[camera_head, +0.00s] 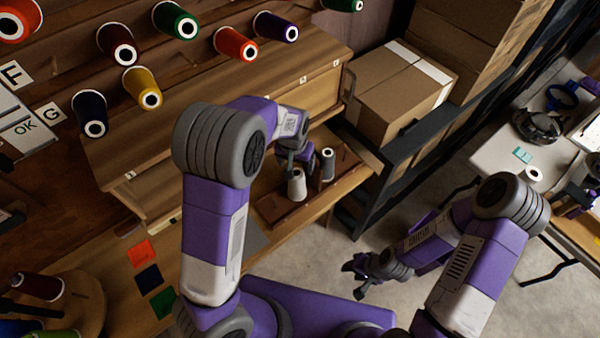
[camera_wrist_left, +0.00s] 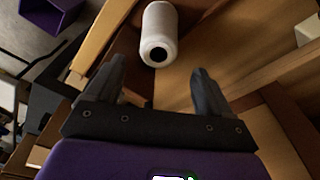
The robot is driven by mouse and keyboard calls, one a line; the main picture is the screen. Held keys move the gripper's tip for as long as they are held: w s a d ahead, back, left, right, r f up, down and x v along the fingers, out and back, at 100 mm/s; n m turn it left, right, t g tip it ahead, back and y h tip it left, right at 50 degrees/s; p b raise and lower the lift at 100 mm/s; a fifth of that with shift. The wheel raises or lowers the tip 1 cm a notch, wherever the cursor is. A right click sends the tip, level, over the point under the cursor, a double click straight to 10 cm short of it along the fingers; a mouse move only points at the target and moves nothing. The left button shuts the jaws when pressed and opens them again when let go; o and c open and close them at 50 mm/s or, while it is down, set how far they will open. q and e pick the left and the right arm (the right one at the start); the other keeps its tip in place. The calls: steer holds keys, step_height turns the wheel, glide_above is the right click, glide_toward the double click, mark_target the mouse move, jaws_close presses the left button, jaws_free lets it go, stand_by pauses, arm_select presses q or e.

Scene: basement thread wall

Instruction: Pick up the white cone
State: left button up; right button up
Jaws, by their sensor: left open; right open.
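My right gripper (camera_head: 358,280) is open and empty above the floor.
Coloured thread cones hang on the wall, including a yellow one (camera_head: 142,86). A wooden drawer box (camera_head: 300,95) stands behind the board. A cardboard box (camera_head: 395,90) sits on a dark shelf to the right. Red, blue and green swatches (camera_head: 148,275) lie on the bench.

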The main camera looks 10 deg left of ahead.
mark_target(297, 183)
arm_select(q)
steer(key=f, duration=0.4)
steer(key=f+b, duration=0.1)
steer(key=f, duration=0.1)
steer(key=shift+s+d, duration=0.1)
steer(key=shift+s, duration=0.15)
steer(key=shift+w+f, duration=0.15)
steer(key=shift+f, duration=0.3)
steer(key=shift+r, duration=0.1)
steer(key=c, duration=1.3)
